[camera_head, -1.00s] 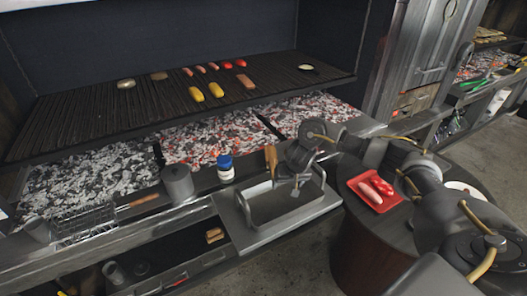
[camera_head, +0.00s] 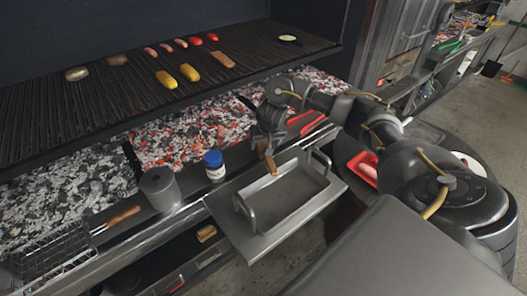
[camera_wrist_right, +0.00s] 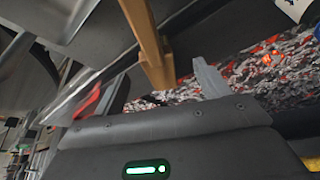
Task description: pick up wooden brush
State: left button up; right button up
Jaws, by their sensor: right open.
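The wooden brush (camera_head: 267,160) shows as a brown handle at the back left of the metal basin, just below my right gripper (camera_head: 266,138). In the right wrist view the brush handle (camera_wrist_right: 148,42) comes down from the top edge, and its end lies between the two spread fingertips of my right gripper (camera_wrist_right: 160,84). The gripper is open; I cannot tell whether either finger touches the handle. The brush's other end is out of that view. My left gripper is not in view.
The metal basin (camera_head: 243,219) with two raised handles stands below the gripper. A blue-capped jar (camera_head: 214,168) and a grey cylinder (camera_head: 160,188) stand to its left. Embers (camera_head: 200,135) glow behind, under the grill (camera_head: 110,95) with food. A red tray (camera_head: 352,165) is partly hidden by my arm.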

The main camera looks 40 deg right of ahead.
aim_at(260, 148)
jog(key=shift+x, duration=1)
jog(key=shift+s+d+b, duration=0.1)
jog(key=shift+d+b, duration=0.05)
jog(key=shift+b, duration=0.15)
jog(key=x, duration=0.5)
jog(key=shift+s+d+f, duration=0.1)
jog(key=shift+s, duration=0.1)
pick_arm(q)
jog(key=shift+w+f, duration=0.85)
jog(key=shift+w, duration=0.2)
pick_arm(e)
jog(key=shift+c, duration=0.3)
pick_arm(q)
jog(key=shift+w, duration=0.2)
pick_arm(e)
jog(key=c, duration=1.2)
